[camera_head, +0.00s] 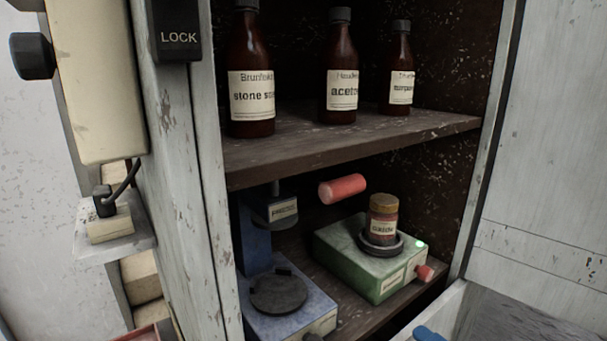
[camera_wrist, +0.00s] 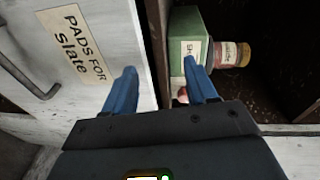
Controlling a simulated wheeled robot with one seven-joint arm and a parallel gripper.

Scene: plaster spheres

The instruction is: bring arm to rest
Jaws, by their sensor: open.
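My gripper (camera_wrist: 159,66) is in the wrist view, its two blue fingers spread apart with nothing held between them. It faces the lower part of the cabinet, near a pale panel (camera_wrist: 85,95) labelled "PADS FOR Slate". Beyond the right finger are the green box (camera_wrist: 187,25) and a small labelled jar (camera_wrist: 229,54), seen sideways. In the head view a blue tip (camera_head: 428,334) shows at the bottom edge, probably a finger of my gripper; the rest of the arm is out of that picture.
The open cabinet's upper shelf (camera_head: 350,138) holds three brown bottles (camera_head: 250,70). Below stand a blue device (camera_head: 285,310) and the green box (camera_head: 370,265) with the jar (camera_head: 383,218) on it. A red cylinder (camera_head: 342,188) is above them. A pale edge (camera_head: 440,310) lies at lower right.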

